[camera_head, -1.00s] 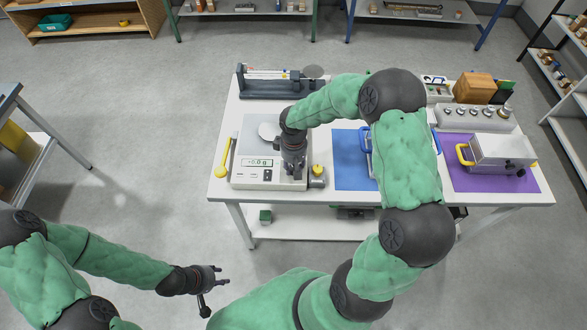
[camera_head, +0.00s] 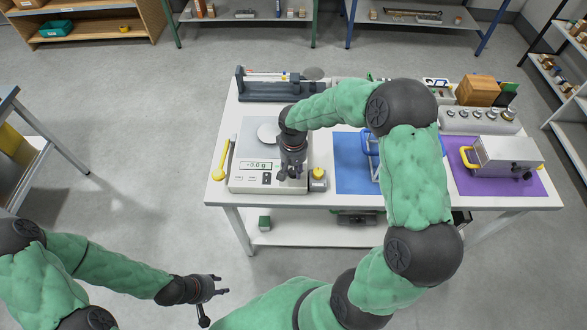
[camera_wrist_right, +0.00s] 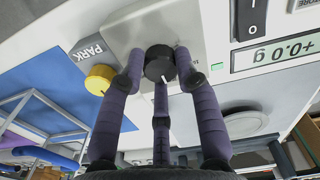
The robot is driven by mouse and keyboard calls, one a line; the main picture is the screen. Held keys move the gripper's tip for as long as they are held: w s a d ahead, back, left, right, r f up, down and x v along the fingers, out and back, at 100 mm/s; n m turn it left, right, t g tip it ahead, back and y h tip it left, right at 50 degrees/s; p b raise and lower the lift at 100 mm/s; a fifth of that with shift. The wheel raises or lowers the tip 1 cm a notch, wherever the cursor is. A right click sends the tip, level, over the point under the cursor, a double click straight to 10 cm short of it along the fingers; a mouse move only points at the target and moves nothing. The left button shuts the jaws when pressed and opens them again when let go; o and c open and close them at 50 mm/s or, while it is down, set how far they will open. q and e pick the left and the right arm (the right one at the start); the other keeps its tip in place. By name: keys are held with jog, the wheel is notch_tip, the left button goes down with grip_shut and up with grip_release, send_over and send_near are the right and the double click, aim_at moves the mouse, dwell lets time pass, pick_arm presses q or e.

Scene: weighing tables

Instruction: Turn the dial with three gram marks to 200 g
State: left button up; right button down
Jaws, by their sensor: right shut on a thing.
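The black dial knob (camera_wrist_right: 159,64) stands on the pale front panel of the weighing scale (camera_wrist_right: 205,20) in the right wrist view. My right gripper (camera_wrist_right: 160,66) is shut on this knob, with fingers on both sides of it. The gram marks and the dial's setting cannot be read. In the head view my right gripper (camera_head: 289,174) is at the front right of the scale (camera_head: 243,180) and hides the dial. The scale's display (camera_head: 256,165) reads about zero grams. My left gripper (camera_head: 220,285) is open and empty, low over the floor away from the table.
A yellow knob (camera_wrist_right: 100,79) beside a PARK label is close to the dial; it also shows in the head view (camera_head: 318,173). A yellow-handled tool (camera_head: 221,160) lies left of the scale. A blue mat (camera_head: 352,178) and a purple mat (camera_head: 500,183) lie to the right.

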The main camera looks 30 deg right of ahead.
aim_at(294, 172)
jog(key=shift+s+a+f, duration=0.1)
jog(key=shift+s+f, duration=0.1)
jog(key=shift+s, duration=0.1)
jog(key=c, duration=0.9)
grip_release()
jog(key=shift+w+r, duration=0.1)
jog(key=shift+r, duration=0.1)
jog(key=shift+w+r, duration=0.1)
jog(key=shift+r, duration=0.2)
notch_tip(294, 172, up, 11)
